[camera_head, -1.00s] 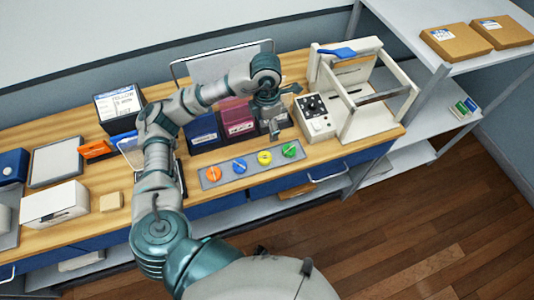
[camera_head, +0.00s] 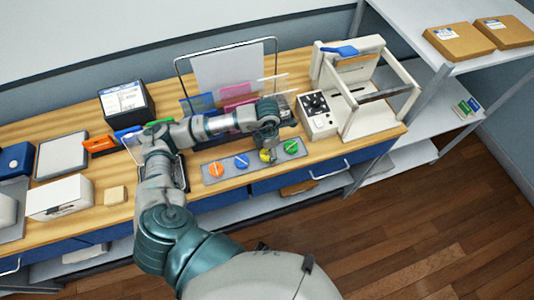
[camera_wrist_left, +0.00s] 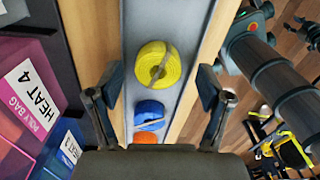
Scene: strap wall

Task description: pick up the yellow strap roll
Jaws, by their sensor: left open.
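The yellow strap roll (camera_head: 264,156) sits on a grey strip tray (camera_head: 213,180) near the front edge of the bench. In the head view my left gripper (camera_head: 271,148) is over it and hides part of it. In the left wrist view the yellow roll (camera_wrist_left: 151,60) lies between and beyond the open fingers of my left gripper (camera_wrist_left: 160,82), which hold nothing. A blue roll (camera_head: 241,161) and an orange roll (camera_head: 215,170) lie to its left, and a green roll (camera_head: 291,147) to its right. My right gripper is not in view.
A white control box (camera_head: 316,118) and a cream frame (camera_head: 384,115) stand right of the tray. Blue and pink bag boxes, labelled in the left wrist view (camera_wrist_left: 33,85), stand behind it. A white box (camera_head: 58,198) is at the left.

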